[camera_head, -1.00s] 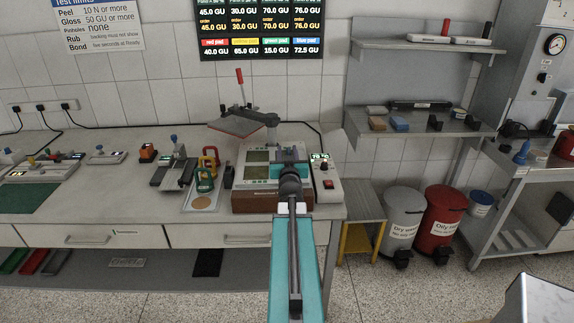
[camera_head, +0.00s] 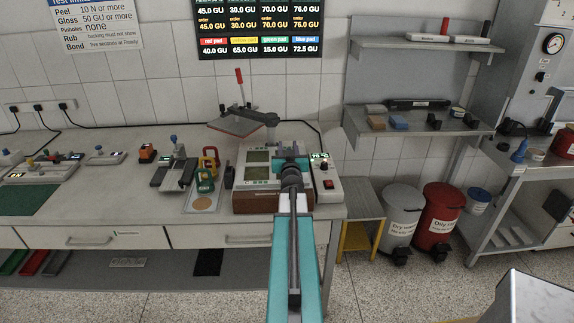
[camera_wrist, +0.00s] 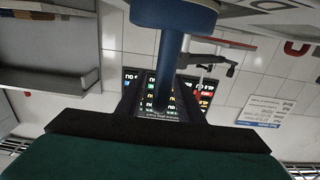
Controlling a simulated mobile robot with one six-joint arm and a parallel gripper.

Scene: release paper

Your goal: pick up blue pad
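A small blue block (camera_head: 398,123), which may be the blue pad, lies on the lower wall shelf right of centre, beside a tan block (camera_head: 377,122). My gripper (camera_head: 291,160), at the end of my teal arm, is over the bench in front of the instrument with pale screens, apart from that shelf. In the wrist view, a dark blue round shape with a stem (camera_wrist: 172,50) is close to the camera. I cannot tell what it is or whether it is held.
Green, red and dark flat pieces lie on the under-shelf. A yellow-legged stool (camera_head: 357,225), a grey bin (camera_head: 402,215) and a red bin (camera_head: 443,215) stand right of the bench. Open floor lies in front.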

